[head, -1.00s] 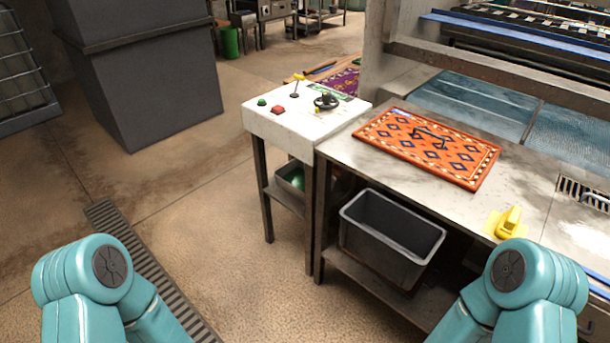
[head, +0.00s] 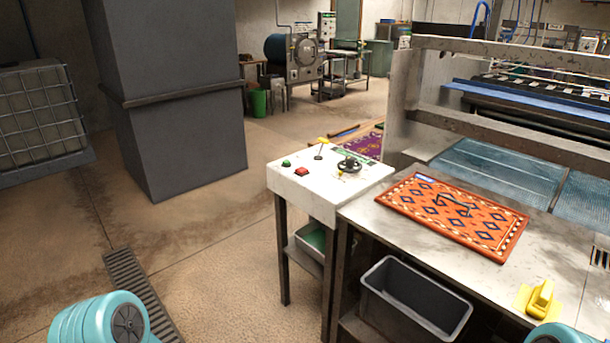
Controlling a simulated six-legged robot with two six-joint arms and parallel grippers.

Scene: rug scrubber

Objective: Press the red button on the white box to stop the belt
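The white box (head: 318,193) stands on dark legs near the middle of the head view. The red button (head: 302,172) is on its top near the front left edge. A green button (head: 286,164), a yellow-tipped lever (head: 320,148) and a black handwheel (head: 349,165) share the top. The belt cannot be made out for certain. Only teal parts of my two arms show at the bottom left and bottom right, well short of the box. Neither gripper is in view.
A metal table (head: 380,222) adjoins the box on the right, with an orange patterned rug (head: 455,214) and a yellow tool (head: 541,298) on it. A grey bin (head: 415,300) sits below. A dark column (head: 180,130) stands left. The floor before the box is clear.

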